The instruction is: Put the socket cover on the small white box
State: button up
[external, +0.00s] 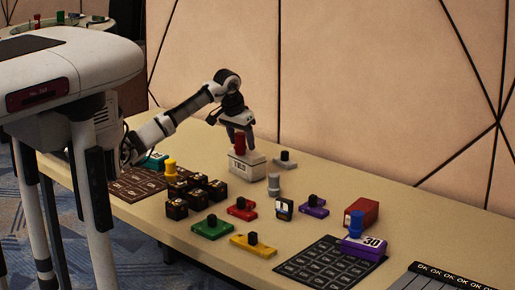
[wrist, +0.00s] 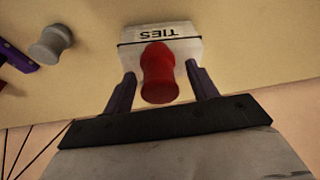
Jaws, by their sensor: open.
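A small white box (external: 246,168) with a "TIES" label stands on the table below my gripper; it also shows in the wrist view (wrist: 185,48). A red spool-shaped knob (wrist: 159,75) stands on its top. My gripper (external: 239,130) is open, pointing down, with one finger on each side of the red knob; a gap shows on both sides in the wrist view. I cannot tell for sure which piece is the socket cover; a light grey plate with a black knob (external: 285,162) lies just right of the box.
A grey spool (external: 274,184) stands in front of the box. Red (external: 242,209), green (external: 212,228), yellow (external: 253,245) and purple (external: 313,207) knobbed plates lie nearer. Several black cubes (external: 196,182) stand at left. A wall rises behind; the table's back right is clear.

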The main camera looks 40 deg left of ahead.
jog(key=b+v, duration=0.1)
jog(key=v, duration=1.1)
jog(key=shift+b, duration=0.3)
